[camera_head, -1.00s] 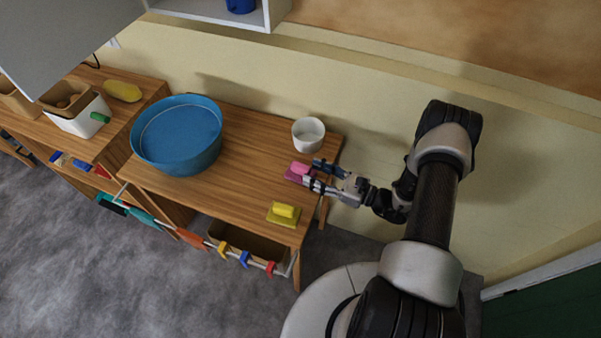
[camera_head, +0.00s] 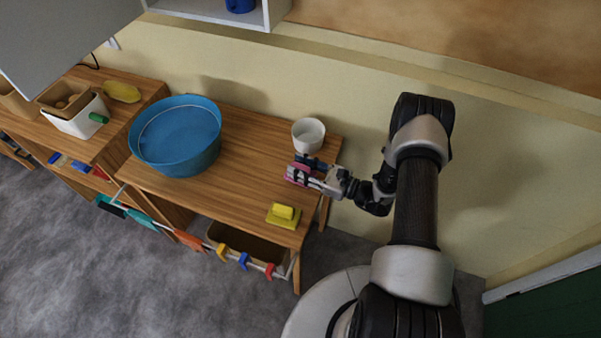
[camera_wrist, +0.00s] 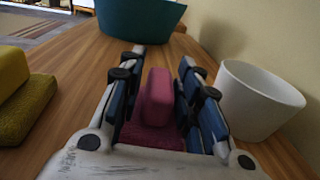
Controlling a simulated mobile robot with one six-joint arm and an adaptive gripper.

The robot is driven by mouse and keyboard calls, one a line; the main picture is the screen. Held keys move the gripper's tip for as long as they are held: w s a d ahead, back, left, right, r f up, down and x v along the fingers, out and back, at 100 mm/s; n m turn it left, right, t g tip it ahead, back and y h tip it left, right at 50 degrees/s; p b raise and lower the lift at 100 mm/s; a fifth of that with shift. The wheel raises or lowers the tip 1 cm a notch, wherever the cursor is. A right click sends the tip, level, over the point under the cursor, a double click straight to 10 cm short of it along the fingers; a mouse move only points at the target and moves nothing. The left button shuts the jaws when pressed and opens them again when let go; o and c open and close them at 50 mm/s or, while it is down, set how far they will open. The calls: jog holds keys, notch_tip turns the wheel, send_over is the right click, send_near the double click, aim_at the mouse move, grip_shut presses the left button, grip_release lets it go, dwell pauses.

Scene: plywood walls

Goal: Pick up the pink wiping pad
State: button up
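The pink wiping pad (camera_wrist: 158,98) has a light pink grip block on a darker pink base. It lies on the wooden table near its right end. It also shows in the head view (camera_head: 297,174), partly covered by my fingers. My gripper (camera_wrist: 160,75) is open, with one finger on each side of the pink block. In the wrist view narrow gaps show between the block and the blue-padded fingers. In the head view my gripper (camera_head: 304,168) reaches in low from the right.
A white cup (camera_head: 308,134) stands close beside my gripper on the wall side. A yellow pad (camera_head: 284,214) lies near the table's front right corner. A large blue basin (camera_head: 178,138) stands at the table's left. Bare wood (camera_head: 245,160) lies between basin and pads.

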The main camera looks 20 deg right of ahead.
grip_shut()
